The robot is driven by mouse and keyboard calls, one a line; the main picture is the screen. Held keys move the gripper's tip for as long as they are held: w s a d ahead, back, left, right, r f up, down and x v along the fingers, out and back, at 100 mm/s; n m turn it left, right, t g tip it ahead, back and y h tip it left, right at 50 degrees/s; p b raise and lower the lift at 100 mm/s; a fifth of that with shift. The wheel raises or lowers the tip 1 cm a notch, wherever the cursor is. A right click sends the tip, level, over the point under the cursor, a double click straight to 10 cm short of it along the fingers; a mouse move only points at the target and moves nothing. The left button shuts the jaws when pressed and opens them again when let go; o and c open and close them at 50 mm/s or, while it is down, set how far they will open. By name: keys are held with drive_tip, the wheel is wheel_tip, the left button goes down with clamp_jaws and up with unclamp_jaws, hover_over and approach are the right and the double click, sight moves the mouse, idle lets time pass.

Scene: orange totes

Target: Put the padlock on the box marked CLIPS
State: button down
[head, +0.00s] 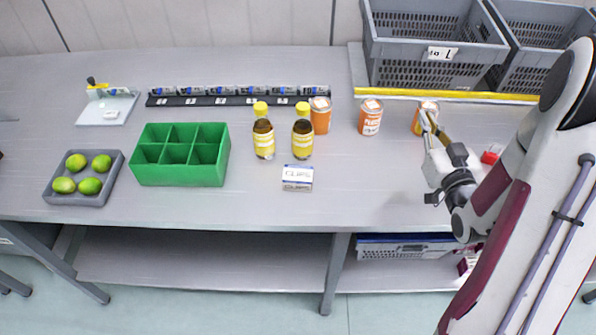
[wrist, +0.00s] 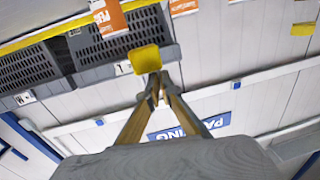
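The box marked CLIPS (head: 298,177), small and white with a blue band, stands on the table right of the middle in the head view. My gripper (head: 428,122) is above the table, well to the right of the box. In the wrist view its fingertips (wrist: 157,88) are close together against a yellow block-like body (wrist: 146,60), which looks like the padlock, held by its narrow end. In the head view the padlock cannot be told apart clearly from the orange jar (head: 425,106) behind the fingertips.
Two yellow-capped bottles (head: 263,138) (head: 303,137) stand just behind the box. Two more orange jars (head: 320,115) (head: 370,116) stand between them and my gripper. Grey crates (head: 425,75) are at the back. A green divided bin (head: 180,175) is left. The table right of the box is clear.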

drive_tip(key=w+a+r+m+h, duration=0.2)
drive_tip(key=w+a+r+h, duration=0.15)
drive_tip(key=w+a, duration=0.25)
drive_tip(key=m+g+h, duration=0.3)
drive_tip(key=m+h, duration=0.3)
drive_tip(key=h, duration=0.2)
hover_over(289, 176)
drive_tip(key=shift+f, duration=0.2)
idle(0.4)
drive_tip(key=shift+f, duration=0.1)
drive_tip(key=shift+f, duration=3.05)
drive_tip(key=shift+f, duration=1.9)
